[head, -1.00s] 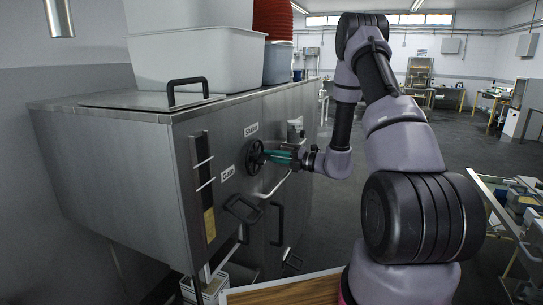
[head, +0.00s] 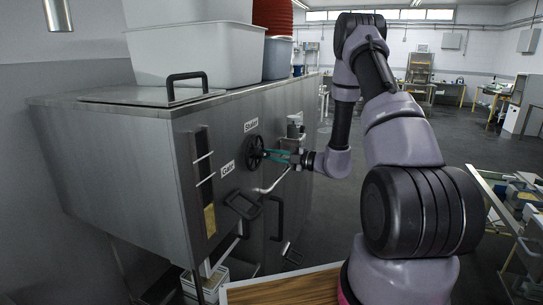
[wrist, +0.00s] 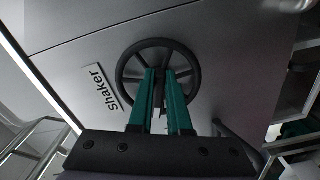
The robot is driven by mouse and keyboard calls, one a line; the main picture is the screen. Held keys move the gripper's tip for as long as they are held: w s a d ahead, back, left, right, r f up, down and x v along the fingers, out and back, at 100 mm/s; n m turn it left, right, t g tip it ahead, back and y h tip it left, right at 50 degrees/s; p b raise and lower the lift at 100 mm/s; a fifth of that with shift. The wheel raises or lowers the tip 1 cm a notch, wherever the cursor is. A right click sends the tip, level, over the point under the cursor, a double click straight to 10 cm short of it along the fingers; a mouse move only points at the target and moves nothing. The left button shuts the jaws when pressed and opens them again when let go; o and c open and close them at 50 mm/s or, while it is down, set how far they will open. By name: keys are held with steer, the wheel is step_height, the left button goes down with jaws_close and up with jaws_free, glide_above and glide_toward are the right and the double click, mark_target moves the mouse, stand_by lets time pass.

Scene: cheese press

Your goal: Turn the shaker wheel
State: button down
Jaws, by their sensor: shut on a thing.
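The shaker wheel (head: 255,153) is a small black spoked handwheel on the side of the steel machine, just below the "Shaker" label (head: 251,126). In the wrist view the wheel (wrist: 124,63) shows face-on, with the label (wrist: 101,87) to its left. My gripper (head: 268,154) reaches the wheel from the right with its green fingers. In the wrist view my gripper (wrist: 160,75) has both fingertips close together over the lower middle of the wheel, shut on part of it. The fingers hide the exact contact.
The steel machine (head: 110,150) carries grey bins (head: 195,60) on top. A wooden tabletop (head: 285,290) lies in front. Open floor is on the right.

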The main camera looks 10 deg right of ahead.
steer(key=c, duration=0.9)
jaws_free()
steer(key=shift+o, duration=0.2)
steer(key=shift+d, duration=0.15)
steer(key=v, duration=1)
steer(key=shift+s+d, duration=0.25)
